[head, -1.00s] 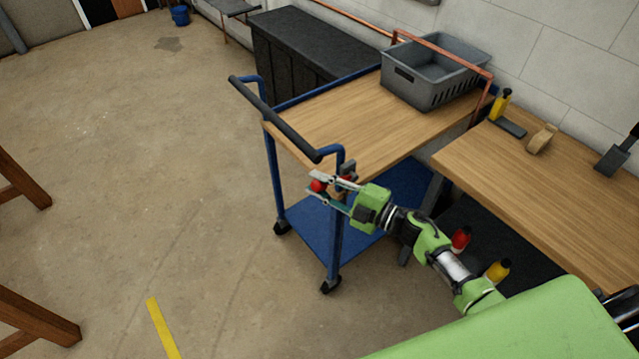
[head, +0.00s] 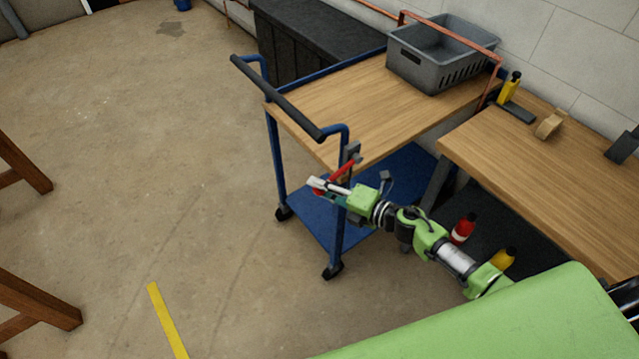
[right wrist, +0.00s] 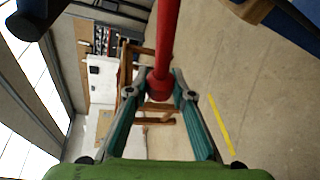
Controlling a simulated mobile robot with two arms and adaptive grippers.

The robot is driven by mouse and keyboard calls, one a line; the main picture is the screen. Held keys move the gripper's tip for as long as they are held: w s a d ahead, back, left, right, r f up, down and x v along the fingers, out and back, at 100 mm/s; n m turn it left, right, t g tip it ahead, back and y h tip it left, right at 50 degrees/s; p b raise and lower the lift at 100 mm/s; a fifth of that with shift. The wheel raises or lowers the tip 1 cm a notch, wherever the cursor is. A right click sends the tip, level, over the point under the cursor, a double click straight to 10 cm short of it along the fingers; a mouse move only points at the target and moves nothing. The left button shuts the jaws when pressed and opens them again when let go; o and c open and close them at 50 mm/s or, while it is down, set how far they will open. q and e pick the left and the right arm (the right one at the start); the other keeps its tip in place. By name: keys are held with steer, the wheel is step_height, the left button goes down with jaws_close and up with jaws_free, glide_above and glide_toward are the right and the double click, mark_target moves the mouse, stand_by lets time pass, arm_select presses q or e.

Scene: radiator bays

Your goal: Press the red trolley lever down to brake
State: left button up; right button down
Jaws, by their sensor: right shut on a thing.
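The blue-framed trolley (head: 300,120) has a wooden top and a black push bar. Its red lever (head: 344,168) comes out of a small grey bracket (head: 351,152) on the near corner post and slopes down to the left. My right gripper (head: 318,189) is shut on the red lever at its outer end. In the right wrist view, the red lever (right wrist: 167,35) runs down from the top to a round knob between the teal fingers of my right gripper (right wrist: 158,88). My left gripper is in neither view.
A grey crate (head: 443,58) stands on the far end of the trolley top. A wooden workbench (head: 535,175) is close on the right, with a red bottle (head: 463,229) and a yellow bottle (head: 503,259) below it.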

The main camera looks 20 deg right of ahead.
steer(key=shift+w+d+f+n+h, duration=0.1)
steer(key=shift+d+f+n+h, duration=0.15)
steer(key=shift+f, duration=0.25)
steer(key=shift+d+f+n+h, duration=0.1)
steer(key=shift+f+n+h, duration=0.05)
steer(key=shift+f+n, duration=0.25)
steer(key=shift+f, duration=0.1)
steer(key=c, duration=1.7)
jaws_free()
steer(key=v, duration=1.2)
